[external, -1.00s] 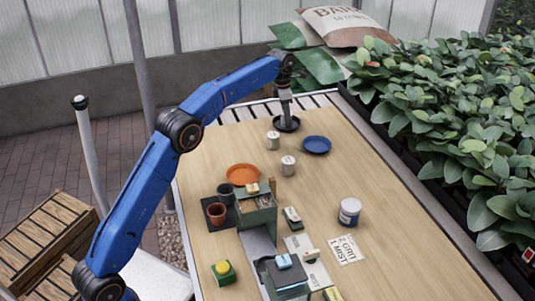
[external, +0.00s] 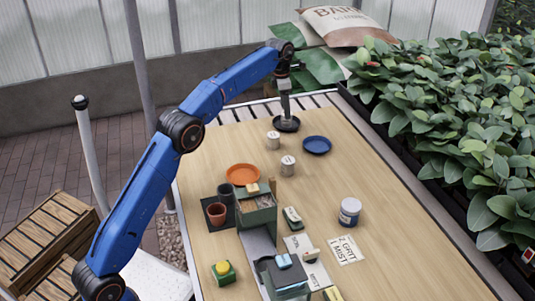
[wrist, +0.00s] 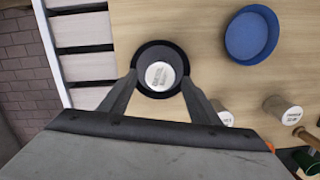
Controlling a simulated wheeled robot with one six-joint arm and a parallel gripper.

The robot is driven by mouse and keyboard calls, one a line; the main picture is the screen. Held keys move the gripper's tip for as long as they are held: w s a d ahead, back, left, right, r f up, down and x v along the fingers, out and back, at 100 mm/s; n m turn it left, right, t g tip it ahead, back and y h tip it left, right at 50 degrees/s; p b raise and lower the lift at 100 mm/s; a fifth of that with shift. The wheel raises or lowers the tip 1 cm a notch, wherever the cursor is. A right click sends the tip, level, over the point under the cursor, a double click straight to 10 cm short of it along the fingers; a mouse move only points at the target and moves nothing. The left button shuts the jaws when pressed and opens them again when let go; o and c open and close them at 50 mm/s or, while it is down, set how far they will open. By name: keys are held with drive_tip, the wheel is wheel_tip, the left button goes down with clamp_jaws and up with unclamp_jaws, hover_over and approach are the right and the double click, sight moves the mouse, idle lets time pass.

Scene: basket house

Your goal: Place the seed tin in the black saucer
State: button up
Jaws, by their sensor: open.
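The black saucer (external: 294,126) sits on the far end of the table, and it also shows in the wrist view (wrist: 142,55). A tin with a pale, lettered lid (wrist: 160,75) stands inside it; I cannot read the lettering surely. My gripper (external: 286,115) points down over the saucer. In the wrist view my gripper (wrist: 159,81) is open, with one finger on each side of the tin and a gap visible to each. In the external view the fingers hide most of this tin.
Two similar pale tins, one nearer the saucer (external: 273,141) and one farther (external: 288,166), stand close by. A blue dish (external: 316,145) lies right of the saucer. An orange dish (external: 242,174), pots and boxes stand nearer. The right side of the table is mostly clear.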

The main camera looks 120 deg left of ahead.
drive_tip(key=shift+s+d+r, duration=0.15)
drive_tip(key=shift+r, duration=1.4)
